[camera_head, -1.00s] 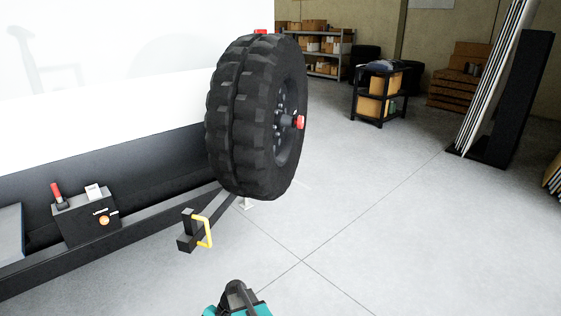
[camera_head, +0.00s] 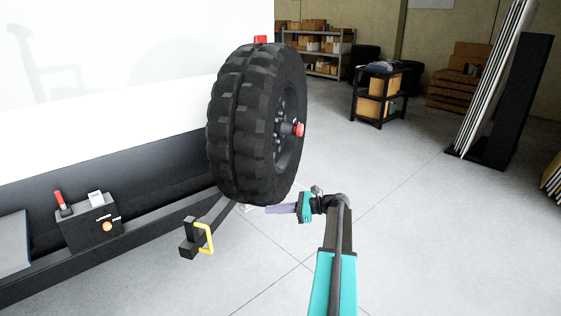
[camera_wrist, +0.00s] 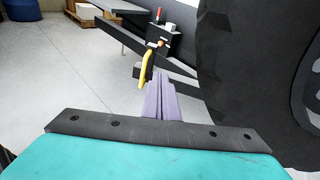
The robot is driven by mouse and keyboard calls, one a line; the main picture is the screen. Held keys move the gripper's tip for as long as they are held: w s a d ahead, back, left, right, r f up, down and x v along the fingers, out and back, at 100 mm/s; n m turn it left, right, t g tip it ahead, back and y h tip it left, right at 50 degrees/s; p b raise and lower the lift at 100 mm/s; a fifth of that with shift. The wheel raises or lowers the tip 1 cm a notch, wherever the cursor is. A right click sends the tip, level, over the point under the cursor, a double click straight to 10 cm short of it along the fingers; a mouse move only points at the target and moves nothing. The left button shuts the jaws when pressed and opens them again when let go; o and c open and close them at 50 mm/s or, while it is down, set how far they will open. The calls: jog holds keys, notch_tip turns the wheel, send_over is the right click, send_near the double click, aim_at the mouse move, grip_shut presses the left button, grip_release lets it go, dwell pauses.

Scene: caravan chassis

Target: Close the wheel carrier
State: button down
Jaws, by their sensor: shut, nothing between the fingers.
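The wheel carrier is a dark arm (camera_head: 210,222) that sticks out from the rear of the white caravan and bears a large black spare tyre (camera_head: 240,130). A yellow handle (camera_head: 206,237) is at its outer end; it also shows in the wrist view (camera_wrist: 146,67). My gripper (camera_head: 270,209) is shut and empty, its purple fingers pointing left, just below the tyre and to the right of the yellow handle. In the wrist view the fingers (camera_wrist: 158,98) point towards the handle, apart from it as far as I can tell. The tyre hides the carrier's hinge end.
A dark box (camera_head: 90,222) with a red lever (camera_head: 60,200) sits on the bumper beam at the left. A shelf (camera_head: 318,50), a black cart (camera_head: 378,95) and leaning panels (camera_head: 500,75) stand at the back. The floor right of the tyre is clear.

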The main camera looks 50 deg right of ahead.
aim_at(268, 162)
jog(key=s+d+r+m+t, duration=0.1)
jog(key=s+d+r, duration=0.3)
jog(key=d+r, duration=0.2)
jog(key=s+d+r+m+t+h+p, duration=0.1)
jog(key=s+d+r, duration=0.3)
jog(key=r, duration=0.5)
jog(key=d+m+t, duration=0.1)
jog(key=d, duration=0.1)
jog(key=shift+s+d+r+t, duration=0.2)
jog(key=shift+d+r+t, duration=0.1)
jog(key=shift+d, duration=0.1)
jog(key=shift+w, duration=0.1)
jog(key=p+x, duration=0.5)
jog(key=x, duration=0.9)
jog(key=shift+a+f, duration=0.1)
jog(key=shift+f, duration=0.05)
